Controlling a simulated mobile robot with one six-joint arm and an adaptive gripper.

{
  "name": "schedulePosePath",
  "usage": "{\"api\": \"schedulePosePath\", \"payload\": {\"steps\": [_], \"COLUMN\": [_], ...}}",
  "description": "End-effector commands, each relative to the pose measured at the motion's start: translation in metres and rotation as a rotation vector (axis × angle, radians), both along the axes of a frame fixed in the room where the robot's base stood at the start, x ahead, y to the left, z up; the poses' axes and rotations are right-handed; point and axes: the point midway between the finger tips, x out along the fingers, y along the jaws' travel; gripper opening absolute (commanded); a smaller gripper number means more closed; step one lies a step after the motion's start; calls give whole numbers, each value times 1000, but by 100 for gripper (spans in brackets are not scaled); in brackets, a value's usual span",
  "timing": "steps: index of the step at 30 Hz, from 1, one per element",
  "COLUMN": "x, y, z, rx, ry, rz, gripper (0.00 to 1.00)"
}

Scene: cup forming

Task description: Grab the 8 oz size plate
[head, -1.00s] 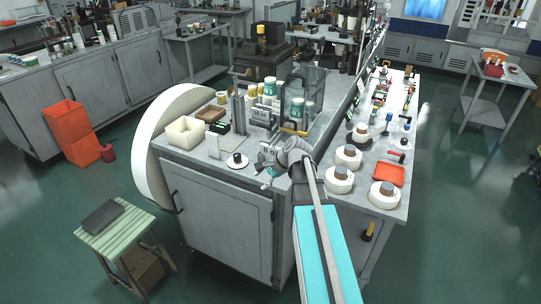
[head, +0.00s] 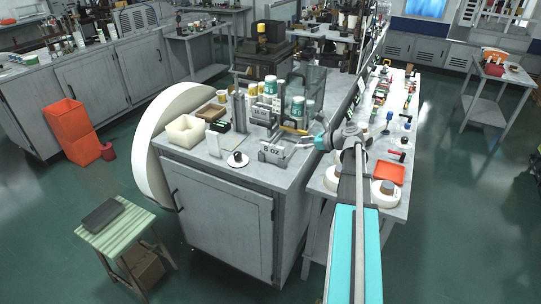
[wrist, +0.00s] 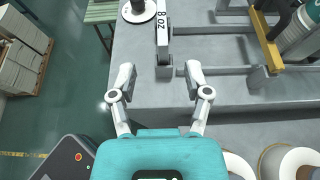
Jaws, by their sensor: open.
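The 8 oz size plate (head: 271,153) is a small grey block labelled "8 OZ" near the front right of the grey cabinet top. In the wrist view the plate (wrist: 163,36) shows from above, its label sideways. My gripper (head: 317,142) is to the right of the plate in the head view. In the wrist view my gripper (wrist: 160,76) is open, its two fingers spread to either side of a small grey block end in line with the plate. The fingers look apart from it; I cannot tell their height above it.
A white disc with a black knob (head: 238,160) lies left of the plate. Grey rods and a yellow-topped machine part (wrist: 264,35) are right of the plate in the wrist view. White rolls (head: 384,194) stand on the right-hand table. A striped stool (head: 112,228) stands front left.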

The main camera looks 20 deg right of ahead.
Motion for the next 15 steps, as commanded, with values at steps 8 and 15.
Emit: {"api": "schedulePosePath", "payload": {"steps": [8, 15], "x": [4, 24], "y": [3, 19], "z": [-3, -16], "rx": [-2, -3], "ry": [1, 0], "rz": [2, 3], "gripper": [63, 63]}}
